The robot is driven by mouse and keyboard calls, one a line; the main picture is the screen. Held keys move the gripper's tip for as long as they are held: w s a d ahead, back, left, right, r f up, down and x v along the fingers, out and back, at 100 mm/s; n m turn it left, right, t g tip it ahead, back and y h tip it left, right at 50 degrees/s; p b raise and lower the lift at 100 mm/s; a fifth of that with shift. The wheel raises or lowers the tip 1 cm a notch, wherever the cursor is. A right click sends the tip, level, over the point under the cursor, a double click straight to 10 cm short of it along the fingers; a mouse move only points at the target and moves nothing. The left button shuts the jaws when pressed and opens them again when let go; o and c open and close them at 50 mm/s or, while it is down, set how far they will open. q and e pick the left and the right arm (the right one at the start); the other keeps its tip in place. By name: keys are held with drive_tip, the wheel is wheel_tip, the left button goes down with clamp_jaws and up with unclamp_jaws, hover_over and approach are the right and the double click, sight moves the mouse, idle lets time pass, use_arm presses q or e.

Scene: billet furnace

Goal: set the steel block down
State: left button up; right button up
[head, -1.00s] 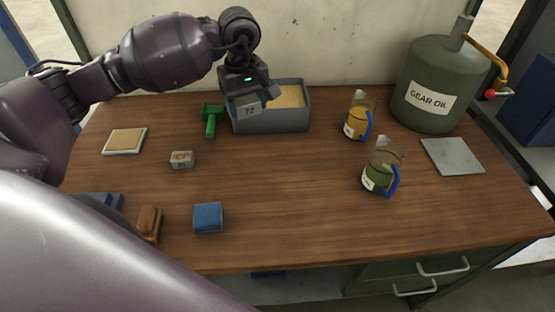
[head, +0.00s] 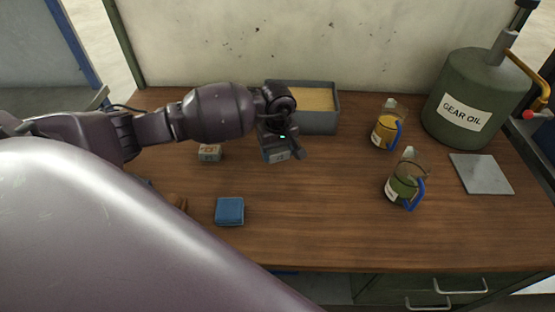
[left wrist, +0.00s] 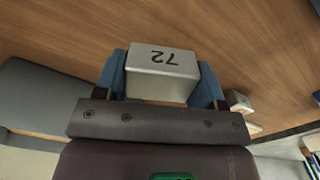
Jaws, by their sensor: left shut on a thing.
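The steel block (head: 275,156) is a light grey block marked 72. My left gripper (head: 281,150) is shut on it, just in front of the grey sand box. In the left wrist view the block (left wrist: 162,72) sits between the two blue finger pads of the gripper (left wrist: 163,85), its marked face showing. Bare wood lies beyond it. I cannot tell whether the block touches the table (head: 320,220) or hangs a little above it. My right gripper is not in view.
A second small block (head: 209,152) lies left of the gripper. The sand box (head: 318,125) stands behind. A blue block (head: 229,211) is in front. A yellow jug (head: 385,133), a green jug (head: 403,188), a grey plate (head: 482,174) and a gear oil can (head: 465,105) stand right.

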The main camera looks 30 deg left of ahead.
sight(278, 167)
use_arm(q)
drive_tip(key=shift+f, duration=2.05)
drive_tip(key=shift+f, duration=0.15)
drive_tip(key=o, duration=1.5)
drive_tip(key=shift+c, duration=0.2)
wheel_tip(278, 167, up, 12)
drive_tip(key=shift+r+b, duration=0.15)
drive_tip(key=shift+b, duration=0.4)
